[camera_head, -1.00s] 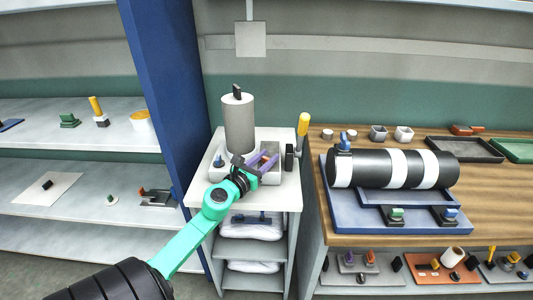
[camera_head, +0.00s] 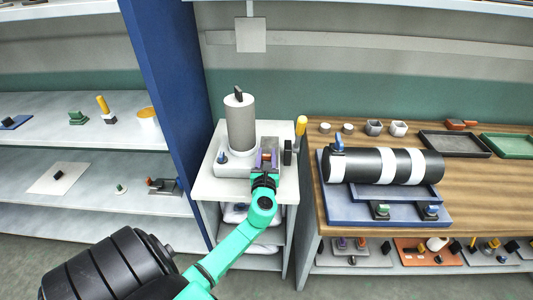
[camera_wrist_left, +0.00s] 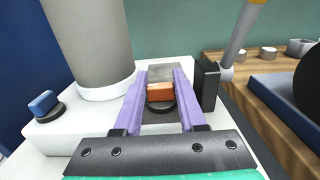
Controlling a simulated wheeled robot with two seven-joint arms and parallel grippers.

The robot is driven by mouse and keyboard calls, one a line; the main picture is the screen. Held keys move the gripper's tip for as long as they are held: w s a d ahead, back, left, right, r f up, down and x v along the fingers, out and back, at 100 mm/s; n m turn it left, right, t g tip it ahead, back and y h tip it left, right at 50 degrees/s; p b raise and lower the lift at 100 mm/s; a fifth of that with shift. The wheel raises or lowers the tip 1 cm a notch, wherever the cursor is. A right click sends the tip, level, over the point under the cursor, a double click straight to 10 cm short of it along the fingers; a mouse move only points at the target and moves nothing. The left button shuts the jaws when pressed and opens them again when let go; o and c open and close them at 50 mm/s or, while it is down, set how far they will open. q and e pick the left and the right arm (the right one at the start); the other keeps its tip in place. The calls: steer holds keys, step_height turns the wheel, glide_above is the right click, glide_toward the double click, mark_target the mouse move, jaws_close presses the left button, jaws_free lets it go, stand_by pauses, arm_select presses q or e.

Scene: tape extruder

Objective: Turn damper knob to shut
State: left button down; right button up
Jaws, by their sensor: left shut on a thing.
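The machine is a white base block (camera_head: 230,170) with a tall grey cylinder (camera_head: 241,123) standing on it. A small orange knob (camera_wrist_left: 160,91) with a dark round foot sits on the block, right of the cylinder. My left gripper (camera_head: 266,157) reaches it from the front. In the left wrist view its purple fingers stand on either side of the orange knob, shut on it. A blue knob (camera_wrist_left: 44,104) on a black foot sits at the left of the block; it also shows in the head view (camera_head: 222,157). My right gripper is not in view.
A lever with a yellow grip (camera_head: 301,125) and a black block (camera_wrist_left: 207,85) stand close to the right of the gripper. A wooden bench (camera_head: 480,190) with a black-and-white striped cylinder is further right. A blue post (camera_head: 165,100) rises at the left.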

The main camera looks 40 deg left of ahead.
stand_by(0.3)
arm_select(q)
steer(key=shift+c, duration=2.4)
jaws_free()
steer(key=b+v, duration=0.1)
steer(key=v, duration=1.3)
steer(key=shift+s+d, duration=0.2)
